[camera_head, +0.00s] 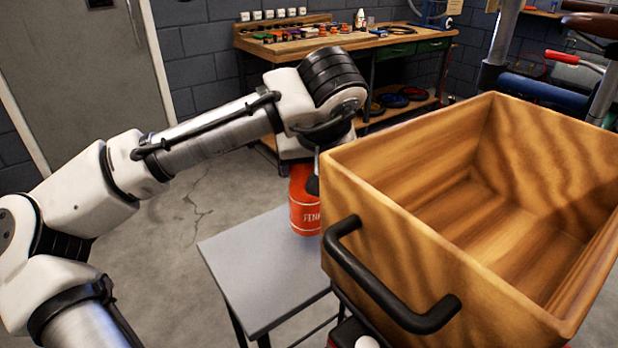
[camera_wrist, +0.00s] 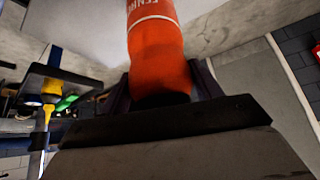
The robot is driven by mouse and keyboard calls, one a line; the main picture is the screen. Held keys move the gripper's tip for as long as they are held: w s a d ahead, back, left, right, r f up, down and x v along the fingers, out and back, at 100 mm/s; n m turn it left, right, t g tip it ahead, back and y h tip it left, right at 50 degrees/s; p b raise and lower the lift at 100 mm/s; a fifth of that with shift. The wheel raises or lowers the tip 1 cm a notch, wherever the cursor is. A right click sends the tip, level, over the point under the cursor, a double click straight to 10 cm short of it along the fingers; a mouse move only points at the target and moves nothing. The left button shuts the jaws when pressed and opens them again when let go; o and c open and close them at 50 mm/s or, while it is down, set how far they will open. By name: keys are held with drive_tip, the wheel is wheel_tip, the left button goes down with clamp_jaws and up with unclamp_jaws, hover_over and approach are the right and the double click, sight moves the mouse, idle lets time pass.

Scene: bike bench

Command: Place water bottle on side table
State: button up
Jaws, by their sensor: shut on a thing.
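The water bottle (camera_head: 303,203) is orange-red with white lettering. It looks upright, at the far right part of the grey side table (camera_head: 250,262), its right side partly hidden by the wooden box. I cannot tell whether its base touches the tabletop. My gripper (camera_head: 314,172) is above the table and shut on the bottle's upper part; the box and my wrist hide much of it. In the wrist view, the bottle (camera_wrist: 158,55) sits between the two fingers of my gripper (camera_wrist: 160,88), and its far end lies over a pale surface.
An empty wooden box (camera_head: 430,235) with a black handle (camera_head: 385,285) stands close to the table's right side. A workbench (camera_head: 345,42) with tools and small parts is at the back. The table's near left part is bare. Floor is open to the left.

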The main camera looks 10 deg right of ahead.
drive_tip(key=shift+f, duration=1.6)
drive_tip(key=shift+f, duration=0.15)
drive_tip(key=o, duration=1.7)
drive_tip(key=shift+r, duration=0.3)
drive_tip(key=v, duration=0.7)
drive_tip(key=shift+s+r, duration=0.15)
drive_tip(key=shift+s, duration=0.05)
